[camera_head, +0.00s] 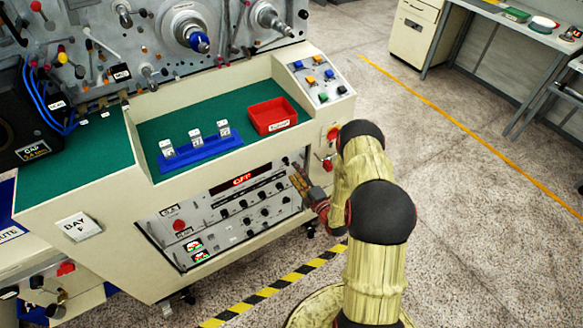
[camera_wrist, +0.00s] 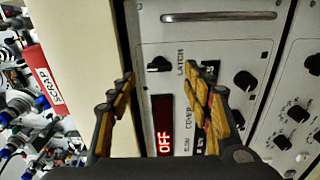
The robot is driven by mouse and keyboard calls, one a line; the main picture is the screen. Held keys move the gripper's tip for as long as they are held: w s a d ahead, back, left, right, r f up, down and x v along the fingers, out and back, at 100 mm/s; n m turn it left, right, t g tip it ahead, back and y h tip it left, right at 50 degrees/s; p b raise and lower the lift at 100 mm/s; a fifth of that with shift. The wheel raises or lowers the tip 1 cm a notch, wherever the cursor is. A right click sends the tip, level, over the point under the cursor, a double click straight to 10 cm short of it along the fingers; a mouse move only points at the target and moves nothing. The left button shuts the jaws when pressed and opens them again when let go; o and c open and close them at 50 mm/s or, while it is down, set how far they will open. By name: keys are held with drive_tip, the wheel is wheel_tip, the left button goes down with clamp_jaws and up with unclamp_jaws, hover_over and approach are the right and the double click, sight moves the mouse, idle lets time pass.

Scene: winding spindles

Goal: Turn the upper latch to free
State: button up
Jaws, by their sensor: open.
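In the wrist view a small black knob (camera_wrist: 160,64) sits on the light grey panel (camera_wrist: 215,25), with the printed word LATCH close by. In the head view a dark knob (camera_head: 286,160) shows at the right end of the red OFF display (camera_head: 243,180). My gripper (camera_wrist: 160,74) is open and empty. In the wrist view its two padded fingers stand on either side of the small knob; I cannot tell how far the tips are from the panel. My gripper also shows in the head view (camera_head: 298,177), in front of the panel's upper right.
A red scrap bin (camera_head: 272,117) stands on the green top above the panel. A blue rack (camera_head: 201,153) with several white pieces is left of it. More black knobs (camera_wrist: 245,81) are near the right finger. A red knob (camera_head: 333,133) is near my arm. Open floor lies right.

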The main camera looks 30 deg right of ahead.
drive_tip(key=s, duration=0.7)
drive_tip(key=shift+d, duration=0.1)
